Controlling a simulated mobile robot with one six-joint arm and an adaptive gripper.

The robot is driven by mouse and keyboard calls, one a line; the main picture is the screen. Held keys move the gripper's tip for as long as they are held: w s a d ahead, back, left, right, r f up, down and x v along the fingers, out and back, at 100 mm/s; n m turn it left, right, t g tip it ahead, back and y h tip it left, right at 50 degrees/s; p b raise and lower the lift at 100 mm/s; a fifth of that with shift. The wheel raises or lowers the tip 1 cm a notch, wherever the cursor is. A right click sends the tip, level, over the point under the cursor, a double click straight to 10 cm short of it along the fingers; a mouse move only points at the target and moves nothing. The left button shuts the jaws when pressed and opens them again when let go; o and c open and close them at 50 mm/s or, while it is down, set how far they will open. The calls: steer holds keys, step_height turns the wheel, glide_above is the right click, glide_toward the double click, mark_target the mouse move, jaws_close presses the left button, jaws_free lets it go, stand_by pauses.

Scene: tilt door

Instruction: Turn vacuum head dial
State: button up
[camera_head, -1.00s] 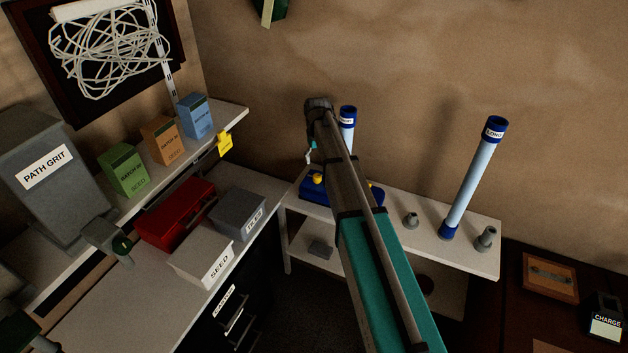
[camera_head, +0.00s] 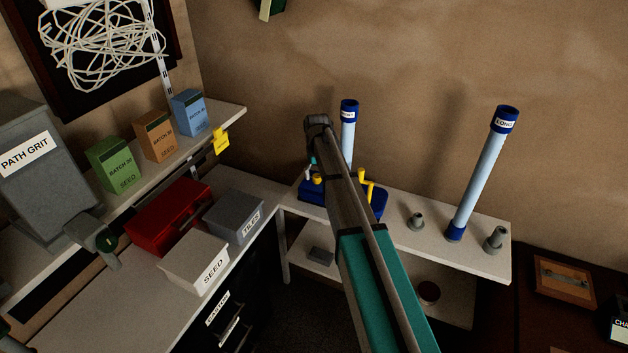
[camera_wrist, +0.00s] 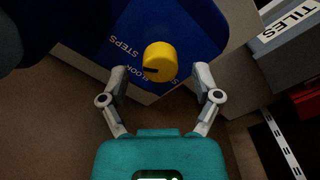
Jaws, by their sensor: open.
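The vacuum head (camera_head: 312,191) is a blue block on the white shelf, partly hidden behind my arm in the head view. Its yellow dial (camera_wrist: 160,62) has a dark pointer mark and sits on the blue face (camera_wrist: 190,25) in the wrist view, with "STEPS" lettering beside it and other lettering partly hidden. The dial also shows small in the head view (camera_head: 317,181). My gripper (camera_wrist: 161,82) is open, its two fingers apart on either side below the dial in the wrist view. The dial appears just beyond the fingertips; I cannot tell whether they touch the block.
A light-blue tube (camera_head: 348,135) stands behind the vacuum head; a long tube (camera_head: 480,175) and grey nozzles (camera_head: 416,221) stand to the right. A yellow crank-like part (camera_head: 366,188) rises right of my arm. The TILES box (camera_head: 232,218) and red case (camera_head: 168,216) sit left.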

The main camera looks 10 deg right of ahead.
steer(key=shift+f, duration=0.4)
